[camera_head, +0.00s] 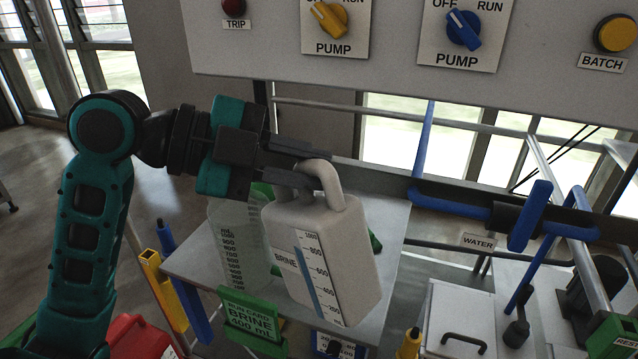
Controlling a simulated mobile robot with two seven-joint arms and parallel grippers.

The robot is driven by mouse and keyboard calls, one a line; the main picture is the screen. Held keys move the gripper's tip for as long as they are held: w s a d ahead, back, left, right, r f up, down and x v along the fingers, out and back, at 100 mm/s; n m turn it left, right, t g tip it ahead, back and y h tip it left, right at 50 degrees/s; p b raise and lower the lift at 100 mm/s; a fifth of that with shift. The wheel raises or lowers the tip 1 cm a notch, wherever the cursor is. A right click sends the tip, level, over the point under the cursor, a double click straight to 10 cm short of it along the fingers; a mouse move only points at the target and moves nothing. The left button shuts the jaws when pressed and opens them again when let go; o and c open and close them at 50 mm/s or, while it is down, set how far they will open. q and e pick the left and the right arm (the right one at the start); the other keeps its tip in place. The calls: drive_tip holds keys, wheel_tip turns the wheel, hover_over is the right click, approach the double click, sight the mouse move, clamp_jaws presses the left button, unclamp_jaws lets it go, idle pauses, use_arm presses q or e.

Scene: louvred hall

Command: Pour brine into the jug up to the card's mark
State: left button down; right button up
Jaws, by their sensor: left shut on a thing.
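My left gripper (300,165) is shut on the handle of a pale BRINE container (345,255). The container is tilted a little, with a scale and a blue level strip on its front. A clear graduated jug (228,262) stands on the grey table behind and left of it, partly hidden by the container. I cannot make out any liquid in the jug, and no stream shows. The green run card (250,322) in front of the jug reads BRINE 400 ml. My right gripper is not in view.
The grey table (385,225) carries these things. A panel (400,62) with two PUMP knobs and a yellow BATCH button (615,32) hangs above. Blue pipework with a valve handle (530,215) is at right. A red box (140,338) sits lower left. Another green object is partly hidden behind the container.

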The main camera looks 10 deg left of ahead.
use_arm(q)
drive_tip(key=w+a+n+h, duration=0.1)
drive_tip(key=w+a+h, duration=0.1)
drive_tip(key=a, duration=0.4)
drive_tip(key=shift+w+r, duration=0.3)
drive_tip(key=shift+w, duration=0.35)
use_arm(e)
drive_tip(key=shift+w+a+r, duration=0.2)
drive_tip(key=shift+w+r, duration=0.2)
use_arm(q)
drive_tip(key=shift+n, duration=0.3)
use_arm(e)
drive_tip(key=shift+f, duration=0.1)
use_arm(q)
drive_tip(key=shift+w+a+n+h+b, duration=0.15)
drive_tip(key=shift+w+a+b, duration=0.1)
drive_tip(key=shift+a, duration=0.15)
drive_tip(key=shift+w+a+n+h+b, duration=0.1)
drive_tip(key=shift+a+n+h+b, duration=0.1)
drive_tip(key=shift+a, duration=0.2)
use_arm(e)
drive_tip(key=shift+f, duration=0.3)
